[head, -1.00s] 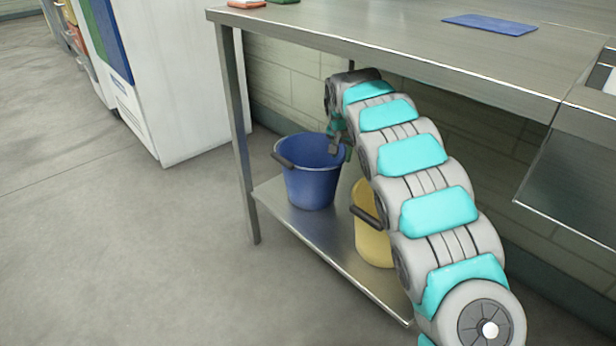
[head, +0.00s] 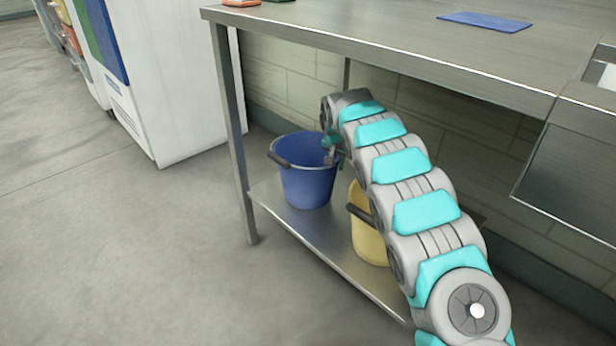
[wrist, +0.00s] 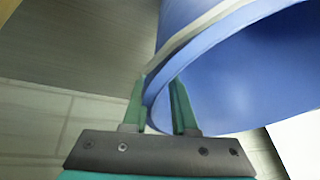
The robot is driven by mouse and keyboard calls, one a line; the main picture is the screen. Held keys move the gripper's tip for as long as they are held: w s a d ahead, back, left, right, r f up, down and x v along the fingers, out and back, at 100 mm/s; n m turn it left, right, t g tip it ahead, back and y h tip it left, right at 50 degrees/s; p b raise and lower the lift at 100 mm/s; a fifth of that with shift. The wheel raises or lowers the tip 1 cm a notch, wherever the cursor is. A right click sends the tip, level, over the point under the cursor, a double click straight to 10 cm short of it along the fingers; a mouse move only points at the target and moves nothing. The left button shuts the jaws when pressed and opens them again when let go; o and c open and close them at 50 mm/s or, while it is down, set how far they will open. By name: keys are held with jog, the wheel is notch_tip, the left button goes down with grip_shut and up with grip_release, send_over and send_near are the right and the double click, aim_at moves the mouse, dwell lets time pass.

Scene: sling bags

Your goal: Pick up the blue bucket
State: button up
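The blue bucket (head: 307,185) stands upright on the lower shelf of the steel table, its dark handle grip at the left of its rim. My gripper (head: 331,152) is at the bucket's right rim, partly hidden by my wrist. In the wrist view, the two green fingers of my gripper (wrist: 162,92) straddle the rim of the bucket (wrist: 235,75), one outside and one inside the wall. The gap between them looks wider than the wall. The left finger is close to the rim; I cannot tell whether it touches.
A yellow bucket (head: 367,240) stands on the same shelf (head: 330,245), partly behind my arm. The tabletop (head: 400,40) overhangs the shelf, with a table leg (head: 236,140) at the left. A white cabinet (head: 180,90) stands further left. The floor in front is clear.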

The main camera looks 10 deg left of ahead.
grip_shut()
dwell(1.1)
